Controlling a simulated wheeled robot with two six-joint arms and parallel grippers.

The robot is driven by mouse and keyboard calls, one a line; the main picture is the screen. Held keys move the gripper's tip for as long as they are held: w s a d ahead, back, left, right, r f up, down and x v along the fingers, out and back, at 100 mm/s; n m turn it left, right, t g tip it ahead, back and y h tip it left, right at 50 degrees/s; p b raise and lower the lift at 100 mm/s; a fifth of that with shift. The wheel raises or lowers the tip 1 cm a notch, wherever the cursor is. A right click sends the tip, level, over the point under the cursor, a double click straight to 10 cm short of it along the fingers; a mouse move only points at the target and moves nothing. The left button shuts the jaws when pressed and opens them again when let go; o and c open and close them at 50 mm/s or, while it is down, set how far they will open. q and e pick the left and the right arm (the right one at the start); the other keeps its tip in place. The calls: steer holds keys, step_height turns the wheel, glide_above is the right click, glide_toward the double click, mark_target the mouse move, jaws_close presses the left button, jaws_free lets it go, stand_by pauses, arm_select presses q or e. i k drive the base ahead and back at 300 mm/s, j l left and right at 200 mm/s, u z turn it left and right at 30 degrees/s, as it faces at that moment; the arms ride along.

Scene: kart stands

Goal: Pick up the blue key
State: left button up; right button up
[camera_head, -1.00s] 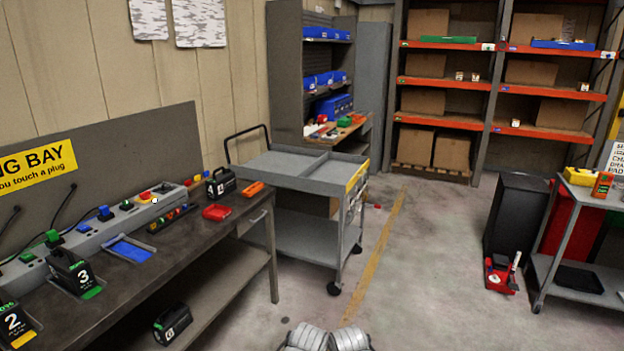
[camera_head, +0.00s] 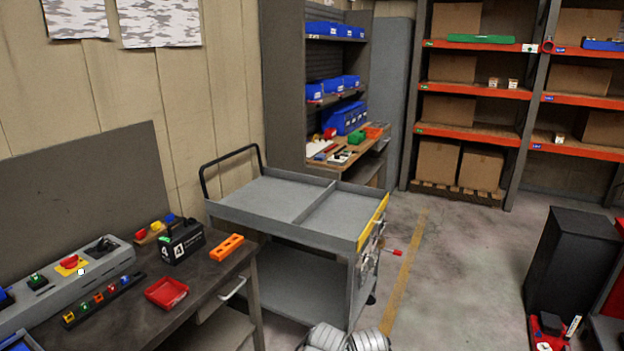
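No blue key can be made out for certain. A black strip (camera_head: 103,300) on the workbench holds a row of small coloured pieces, and a small blue piece (camera_head: 125,282) sits at its right end; it is too small to tell whether it is a key. Two ribbed grey parts, which look like mine, show at the bottom centre edge. No gripper fingers are visible, so neither gripper can be seen.
The dark workbench (camera_head: 200,283) bears a red tray (camera_head: 166,292), a black pack marked 4 (camera_head: 182,242) and an orange block (camera_head: 227,247). A grey cart (camera_head: 270,204) stands ahead. A black cabinet (camera_head: 570,265) is at right. Floor (camera_head: 455,270) between is clear.

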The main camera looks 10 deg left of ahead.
mark_target(169, 218)
steer(key=i+u, duration=0.2)
steer(key=i, duration=0.35)
steer(key=i+l+u, duration=0.25)
steer(key=i, duration=0.25)
steer(key=i+l+u, duration=0.2)
steer(key=i, duration=0.3)
